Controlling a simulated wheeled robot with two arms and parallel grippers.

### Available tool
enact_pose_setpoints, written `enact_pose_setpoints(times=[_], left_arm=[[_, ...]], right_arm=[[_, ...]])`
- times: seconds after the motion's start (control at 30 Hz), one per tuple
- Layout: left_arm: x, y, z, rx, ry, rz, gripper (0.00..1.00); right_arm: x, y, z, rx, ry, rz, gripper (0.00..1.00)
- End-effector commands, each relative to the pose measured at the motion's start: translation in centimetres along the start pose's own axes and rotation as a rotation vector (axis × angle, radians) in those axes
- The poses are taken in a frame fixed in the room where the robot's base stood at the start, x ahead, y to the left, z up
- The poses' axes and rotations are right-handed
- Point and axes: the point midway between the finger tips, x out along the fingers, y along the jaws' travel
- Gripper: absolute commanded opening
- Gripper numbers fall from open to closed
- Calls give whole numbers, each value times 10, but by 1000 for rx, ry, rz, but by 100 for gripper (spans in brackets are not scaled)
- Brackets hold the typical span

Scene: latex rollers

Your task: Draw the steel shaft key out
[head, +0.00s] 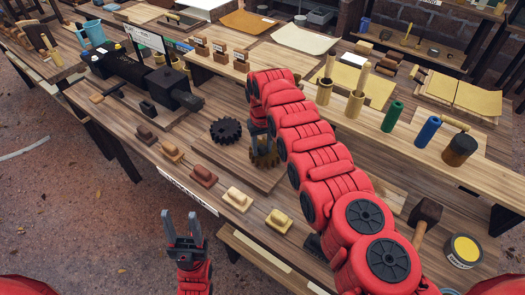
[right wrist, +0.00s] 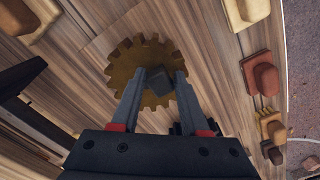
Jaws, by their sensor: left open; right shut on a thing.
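A brass-coloured gear (right wrist: 139,58) lies on the wooden bench below my right gripper (right wrist: 160,84). It also shows in the head view (head: 265,154), partly behind my right arm. My right gripper is shut on a small dark grey piece (right wrist: 156,78) at the gear's middle, which I take for the steel shaft key. The fingers hide much of it, and I cannot tell how deep it sits. In the head view my right gripper (head: 259,128) points down at the gear. My left gripper (head: 180,215) is open and empty, in front of the bench's near edge.
A dark toothed gear (head: 226,130) lies left of the brass one. Several brown-to-yellow handled blocks (head: 204,176) line the bench's front edge. A black machine (head: 150,78) stands at the left. A mallet (head: 424,213) and a yellow-lidded tin (head: 463,250) are at the right.

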Motion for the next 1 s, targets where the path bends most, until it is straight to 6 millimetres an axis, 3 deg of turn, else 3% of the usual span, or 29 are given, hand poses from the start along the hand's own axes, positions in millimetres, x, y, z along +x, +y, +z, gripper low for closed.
enact_pose_setpoints(times=[1.0], left_arm=[[10, 0, -2, 0, 0, 0, 50]], right_arm=[[-12, 0, 0, 0, 1, 0, 0]])
